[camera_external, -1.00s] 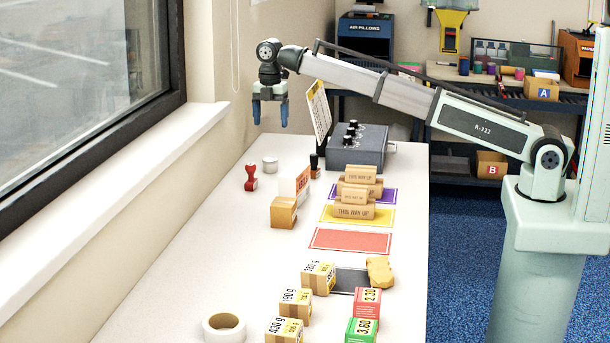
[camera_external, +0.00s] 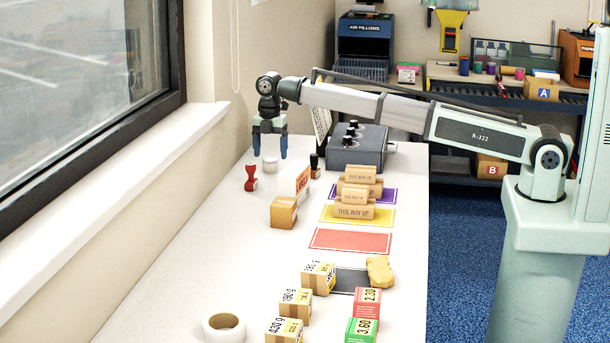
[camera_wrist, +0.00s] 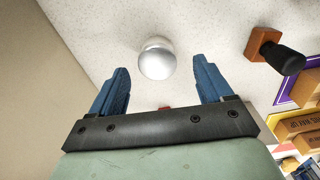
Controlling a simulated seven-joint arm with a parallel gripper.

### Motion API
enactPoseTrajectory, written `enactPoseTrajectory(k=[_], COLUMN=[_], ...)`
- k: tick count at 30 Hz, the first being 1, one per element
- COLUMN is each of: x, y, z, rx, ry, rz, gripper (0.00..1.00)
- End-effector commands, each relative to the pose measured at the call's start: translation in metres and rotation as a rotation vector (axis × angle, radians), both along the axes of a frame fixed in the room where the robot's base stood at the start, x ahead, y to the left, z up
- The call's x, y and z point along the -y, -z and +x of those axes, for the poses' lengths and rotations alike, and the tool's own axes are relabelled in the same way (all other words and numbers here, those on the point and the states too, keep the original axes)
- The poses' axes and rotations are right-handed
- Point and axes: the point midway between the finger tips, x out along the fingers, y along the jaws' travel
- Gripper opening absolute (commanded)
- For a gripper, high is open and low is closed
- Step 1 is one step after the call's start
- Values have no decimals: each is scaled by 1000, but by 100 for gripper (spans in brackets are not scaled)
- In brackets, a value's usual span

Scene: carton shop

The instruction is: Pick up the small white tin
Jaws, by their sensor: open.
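The small white tin (camera_external: 270,165) stands on the white table near the far left, close to the wall. In the wrist view the tin (camera_wrist: 157,60) is round and pale, lying just past the fingertips and between their lines. My gripper (camera_external: 270,155) is open and points down over the tin, with its blue fingers on either side of it in the external view. In the wrist view my gripper (camera_wrist: 159,80) has nothing between its fingers. I cannot tell the exact height of the fingertips above the table.
A red stamp (camera_external: 250,178) stands just in front of the tin. A black-handled stamp (camera_external: 315,166) stands to its right, and a grey box with knobs (camera_external: 357,148) is farther right. A small carton (camera_external: 284,212) is nearer the camera. The wall runs close on the left.

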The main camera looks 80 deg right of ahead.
Motion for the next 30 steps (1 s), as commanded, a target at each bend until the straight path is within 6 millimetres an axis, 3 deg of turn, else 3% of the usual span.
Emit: enactPoseTrajectory(k=[6,15,30], x=[1,1,1], y=[29,35,35], z=[2,3,3], rx=[0,2,2], ry=[0,-1,-1], rz=[1,2,2], gripper=[79,79,32])
